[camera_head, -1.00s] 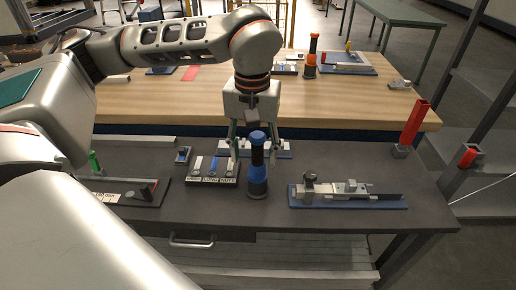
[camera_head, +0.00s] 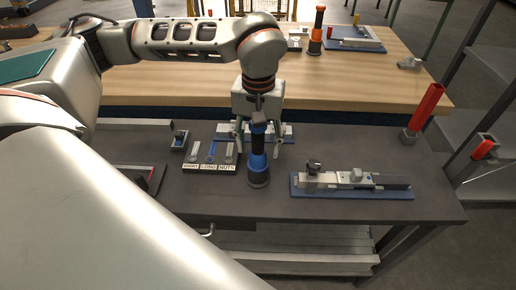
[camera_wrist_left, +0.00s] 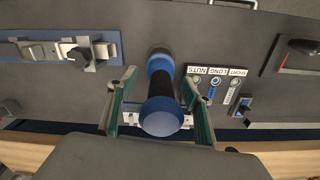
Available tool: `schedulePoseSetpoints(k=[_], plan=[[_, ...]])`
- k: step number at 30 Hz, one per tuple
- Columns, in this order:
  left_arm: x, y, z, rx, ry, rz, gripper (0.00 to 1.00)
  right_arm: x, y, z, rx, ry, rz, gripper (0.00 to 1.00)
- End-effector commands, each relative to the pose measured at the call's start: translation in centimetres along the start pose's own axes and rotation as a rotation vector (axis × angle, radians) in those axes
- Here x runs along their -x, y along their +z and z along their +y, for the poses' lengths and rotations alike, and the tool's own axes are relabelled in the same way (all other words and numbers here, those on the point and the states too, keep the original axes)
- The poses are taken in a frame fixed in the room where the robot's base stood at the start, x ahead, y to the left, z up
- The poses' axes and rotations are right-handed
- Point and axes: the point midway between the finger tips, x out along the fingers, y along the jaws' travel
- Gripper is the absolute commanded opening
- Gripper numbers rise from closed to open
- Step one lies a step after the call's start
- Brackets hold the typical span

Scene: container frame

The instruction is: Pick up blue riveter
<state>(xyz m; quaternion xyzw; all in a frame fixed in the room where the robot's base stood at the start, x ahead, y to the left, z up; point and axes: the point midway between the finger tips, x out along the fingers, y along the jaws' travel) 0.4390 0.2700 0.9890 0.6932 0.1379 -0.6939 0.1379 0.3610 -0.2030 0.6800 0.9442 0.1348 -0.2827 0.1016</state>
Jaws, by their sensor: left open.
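The blue riveter (camera_head: 257,163) stands upright on the dark grey table, with a blue top, black grip and blue collar on a dark base. My left gripper (camera_head: 257,146) reaches down from above, open, with its fingers on either side of the riveter's upper part. In the left wrist view the riveter's blue top (camera_wrist_left: 162,116) sits between the two green-lined fingers of my left gripper (camera_wrist_left: 160,82), with gaps visible. My right gripper is not in view.
A tray labelled short, long and nuts (camera_head: 211,157) lies left of the riveter. A blue fixture with metal parts (camera_head: 352,184) lies right of it, and another blue-based fixture (camera_head: 283,132) behind. A red and black riveter (camera_head: 316,32) stands on the wooden table (camera_head: 190,88).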

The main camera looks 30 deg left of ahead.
Motion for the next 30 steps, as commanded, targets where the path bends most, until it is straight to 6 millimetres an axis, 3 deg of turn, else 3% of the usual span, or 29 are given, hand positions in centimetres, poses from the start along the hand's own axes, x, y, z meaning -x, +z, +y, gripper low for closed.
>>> schedulePoseSetpoints(k=[4, 12, 17, 30], plan=[[-1.5, 0.0, -0.1, 0.001, -0.001, -0.001, 0.50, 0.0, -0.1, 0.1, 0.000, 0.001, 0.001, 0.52], [-1.7, -0.1, -0.1, 0.001, 0.000, 0.001, 0.50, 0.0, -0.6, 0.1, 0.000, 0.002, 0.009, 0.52], [-1.7, -0.1, -0.1, 0.001, 0.000, 0.001, 0.09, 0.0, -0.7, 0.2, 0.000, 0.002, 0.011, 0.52], [-1.2, -0.1, 0.0, 0.001, 0.002, 0.004, 0.09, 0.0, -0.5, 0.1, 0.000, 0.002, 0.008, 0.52]])
